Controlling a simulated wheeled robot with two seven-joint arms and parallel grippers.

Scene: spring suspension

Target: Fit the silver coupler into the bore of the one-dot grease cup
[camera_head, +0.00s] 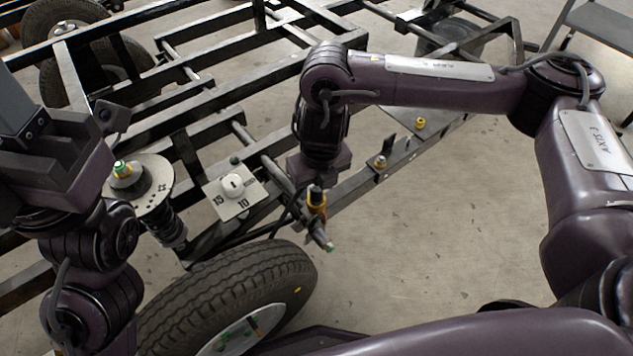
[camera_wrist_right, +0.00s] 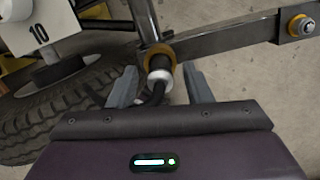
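My right gripper (camera_head: 317,196) points down at the frame's near end. In the right wrist view its two fingers (camera_wrist_right: 161,80) are apart. Between them is a silver fitting (camera_wrist_right: 160,74), which looks like the coupler, with a black hose below it; it appears clear of both fingers. A brass-coloured ring (camera_wrist_right: 158,52), likely a grease cup, is right beyond the fitting; I cannot tell whether the fitting is in its bore. Another brass ring with a silver centre (camera_wrist_right: 300,25) is on the bar at the right. No dot marks are readable. My left gripper (camera_head: 45,140) is at the left edge, its fingers unclear.
A black ladder frame (camera_head: 205,100) fills the back. A tyre (camera_head: 215,295) stands in front, below a white plate (camera_head: 235,190) marked 15 and 10. A spring strut (camera_head: 160,190) is at left. A small plate (camera_head: 405,118) carries a yellow ring.

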